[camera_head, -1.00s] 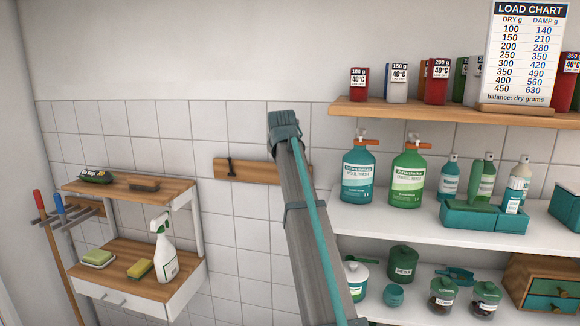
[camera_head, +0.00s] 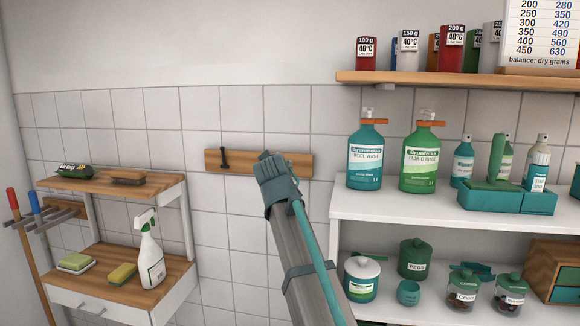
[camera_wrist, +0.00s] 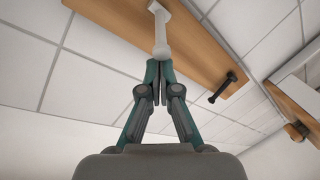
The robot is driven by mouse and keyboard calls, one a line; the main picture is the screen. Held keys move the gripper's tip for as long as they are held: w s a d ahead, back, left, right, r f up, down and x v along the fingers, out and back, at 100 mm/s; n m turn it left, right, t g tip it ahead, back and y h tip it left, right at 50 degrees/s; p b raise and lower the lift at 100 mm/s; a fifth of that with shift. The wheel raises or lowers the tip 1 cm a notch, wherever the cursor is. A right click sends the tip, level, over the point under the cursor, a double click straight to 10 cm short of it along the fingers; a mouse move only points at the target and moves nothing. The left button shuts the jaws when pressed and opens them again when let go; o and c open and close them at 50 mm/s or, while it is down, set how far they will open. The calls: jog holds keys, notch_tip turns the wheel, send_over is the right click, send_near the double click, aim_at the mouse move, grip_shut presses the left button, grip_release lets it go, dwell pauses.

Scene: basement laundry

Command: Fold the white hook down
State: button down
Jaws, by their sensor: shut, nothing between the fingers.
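The white hook (camera_wrist: 160,30) shows at the top of the wrist view, fixed to a wooden wall rail (camera_wrist: 105,12) and sticking out from it. My gripper (camera_wrist: 160,66) is shut and empty, its fingertips right by the outer end of the white hook. I cannot tell whether they touch it. In the head view my gripper (camera_head: 266,160) is in front of the rail (camera_head: 298,165) and hides the white hook. A black hook (camera_head: 224,158) is on the left part of the rail; it also shows in the wrist view (camera_wrist: 222,88).
To the right, a white shelf (camera_head: 400,212) holds bottles, such as the teal wool wash (camera_head: 365,157), with jars below. A wooden shelf (camera_head: 440,84) holds boxes above. To the left, a small shelf unit carries a spray bottle (camera_head: 149,258). Tiled wall around the rail is clear.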

jog(key=shift+s, duration=0.1)
jog(key=s+r+p, duration=0.1)
jog(key=s+p, duration=0.1)
jog(key=s, duration=0.7)
jog(key=shift+s+a+p, duration=0.25)
jog(key=shift+s+p, duration=0.1)
jog(key=shift+s, duration=0.05)
jog(key=shift+r, duration=0.1)
